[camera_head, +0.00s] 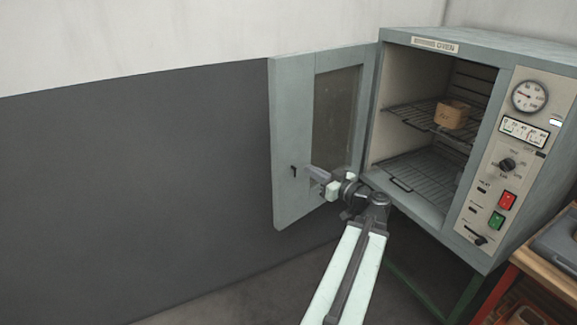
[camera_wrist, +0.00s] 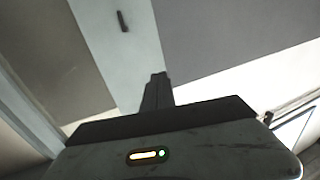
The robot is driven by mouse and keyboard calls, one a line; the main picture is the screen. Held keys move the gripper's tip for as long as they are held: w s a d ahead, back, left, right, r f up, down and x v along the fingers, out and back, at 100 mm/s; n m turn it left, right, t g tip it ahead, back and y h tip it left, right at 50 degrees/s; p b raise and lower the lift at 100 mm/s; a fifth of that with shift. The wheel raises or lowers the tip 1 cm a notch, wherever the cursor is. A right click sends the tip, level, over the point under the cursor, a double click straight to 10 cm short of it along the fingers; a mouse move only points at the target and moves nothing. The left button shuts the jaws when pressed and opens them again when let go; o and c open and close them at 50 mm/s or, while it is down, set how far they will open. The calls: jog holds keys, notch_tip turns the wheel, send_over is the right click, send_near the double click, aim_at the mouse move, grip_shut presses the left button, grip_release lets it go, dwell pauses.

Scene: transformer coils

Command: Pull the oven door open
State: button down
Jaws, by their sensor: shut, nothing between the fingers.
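The oven (camera_head: 408,55) stands at the right in the head view, its cavity in plain sight. Its grey-green door (camera_head: 292,130), with a dark window (camera_head: 336,115), stands wide open, swung out to the left. A small dark handle (camera_head: 293,171) sits near the door's free edge. My gripper (camera_head: 312,174) is shut and empty at the door's inner side, right of the handle; whether it touches the door I cannot tell. In the wrist view, my gripper (camera_wrist: 157,80) points at the pale door panel (camera_wrist: 120,50), with a small dark piece (camera_wrist: 123,18) beyond its tips.
Inside the oven are wire racks (camera_head: 420,170) and a tan block (camera_head: 452,115) on the upper one. A control panel (camera_head: 508,165) is on the oven's right front. A wooden bench (camera_head: 530,262) stands at lower right. The floor at lower left looks clear.

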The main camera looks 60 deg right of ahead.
aim_at(283, 153)
jog(key=x, duration=0.4)
jog(key=d+x, duration=0.1)
jog(key=x, duration=0.7)
jog(key=shift+w+d+f, duration=0.15)
jog(key=shift+d+f, duration=0.05)
jog(key=shift+d, duration=0.1)
